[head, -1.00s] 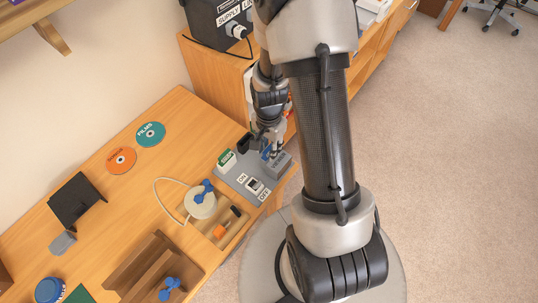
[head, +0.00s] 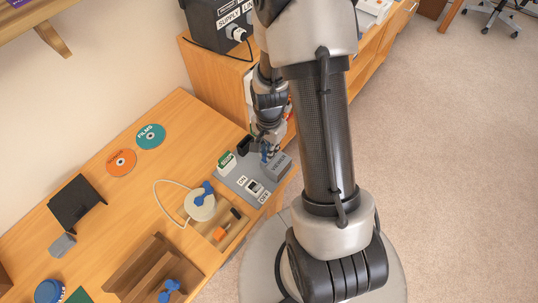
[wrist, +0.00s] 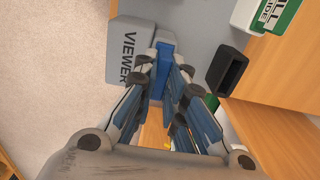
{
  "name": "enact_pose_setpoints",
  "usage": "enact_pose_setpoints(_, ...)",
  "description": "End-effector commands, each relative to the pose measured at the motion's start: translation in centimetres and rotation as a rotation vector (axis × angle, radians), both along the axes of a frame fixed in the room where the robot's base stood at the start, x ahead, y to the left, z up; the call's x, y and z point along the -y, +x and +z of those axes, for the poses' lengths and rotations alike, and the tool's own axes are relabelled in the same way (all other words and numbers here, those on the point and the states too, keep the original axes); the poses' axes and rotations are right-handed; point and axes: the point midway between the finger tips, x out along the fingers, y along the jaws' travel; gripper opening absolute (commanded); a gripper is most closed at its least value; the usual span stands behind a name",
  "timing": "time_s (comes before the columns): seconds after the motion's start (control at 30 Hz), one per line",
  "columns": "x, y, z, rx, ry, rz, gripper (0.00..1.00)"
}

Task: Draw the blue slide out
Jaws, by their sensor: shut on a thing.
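The blue slide (wrist: 162,68) stands upright in the wrist view, beside the grey box marked VIEWER (wrist: 128,52). My gripper (wrist: 163,76) is shut on the slide, with one fingertip on each side of it. The lower part of the slide is hidden between the fingers. In the head view my gripper (head: 268,150) is at the viewer (head: 279,166) on the grey panel, and only a little blue of the slide shows. I cannot tell whether the slide is still seated in the viewer.
A black open holder (wrist: 228,72) stands close to my fingers. A green and white labelled block (head: 227,162) and an ON/OFF switch (head: 255,188) share the panel. A white round reel with a blue knob (head: 201,204) sits nearby.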

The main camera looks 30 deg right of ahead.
Motion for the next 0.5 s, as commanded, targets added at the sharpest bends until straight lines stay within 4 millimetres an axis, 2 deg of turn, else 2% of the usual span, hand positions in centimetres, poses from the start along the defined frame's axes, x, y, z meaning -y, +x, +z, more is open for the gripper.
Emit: enact_pose_setpoints(0.5, 0.0, 0.0, 0.44, 0.0, 0.0, 0.0, 0.0)
